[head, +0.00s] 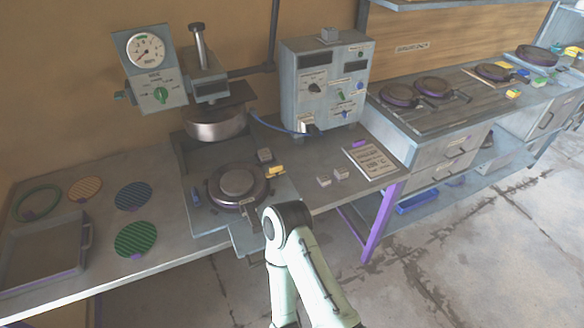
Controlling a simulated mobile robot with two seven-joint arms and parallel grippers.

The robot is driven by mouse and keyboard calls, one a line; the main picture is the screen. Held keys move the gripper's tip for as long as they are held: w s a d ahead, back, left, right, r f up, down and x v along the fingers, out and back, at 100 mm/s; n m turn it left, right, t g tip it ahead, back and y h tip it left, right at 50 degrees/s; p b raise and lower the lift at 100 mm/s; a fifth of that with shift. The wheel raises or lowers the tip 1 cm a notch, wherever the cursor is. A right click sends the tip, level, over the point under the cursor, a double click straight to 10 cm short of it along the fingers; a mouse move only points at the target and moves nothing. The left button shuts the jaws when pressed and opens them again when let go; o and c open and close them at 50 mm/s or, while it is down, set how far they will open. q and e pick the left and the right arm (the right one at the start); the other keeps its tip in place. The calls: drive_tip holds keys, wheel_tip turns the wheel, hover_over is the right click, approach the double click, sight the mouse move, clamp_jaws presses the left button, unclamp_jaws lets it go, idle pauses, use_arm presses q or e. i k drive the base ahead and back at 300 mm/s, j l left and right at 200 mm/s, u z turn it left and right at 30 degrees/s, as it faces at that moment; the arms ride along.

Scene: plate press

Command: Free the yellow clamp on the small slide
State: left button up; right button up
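A small yellow clamp (276,170) sits at the right edge of the press's slide plate (212,223), beside a round dark metal mould (238,187). I cannot tell from this distance whether the clamp is shut. A small blue piece (195,196) is at the left edge of the same plate. The press head (216,122) hangs above and behind the mould, apart from it. One of my arms shows as a pale bent elbow in front of the slide, hiding part of its front right side.
A grey control box (316,85) stands behind the clamp, to its right. Small grey blocks (341,173) and a label plate (374,158) lie on the bench to the right. Striped discs (136,239) and a grey tray (40,262) are at left. A hotplate bench (440,110) stands further right.

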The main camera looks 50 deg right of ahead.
sight(275, 170)
drive_tip(key=z, duration=1.55)
drive_tip(key=i+l, duration=0.15)
drive_tip(key=l, duration=0.25)
drive_tip(key=i+l, duration=0.1)
drive_tip(key=l, duration=0.3)
drive_tip(key=i+l, duration=0.15)
drive_tip(key=l, duration=0.2)
drive_tip(key=i+l, duration=0.15)
drive_tip(key=l, duration=0.25)
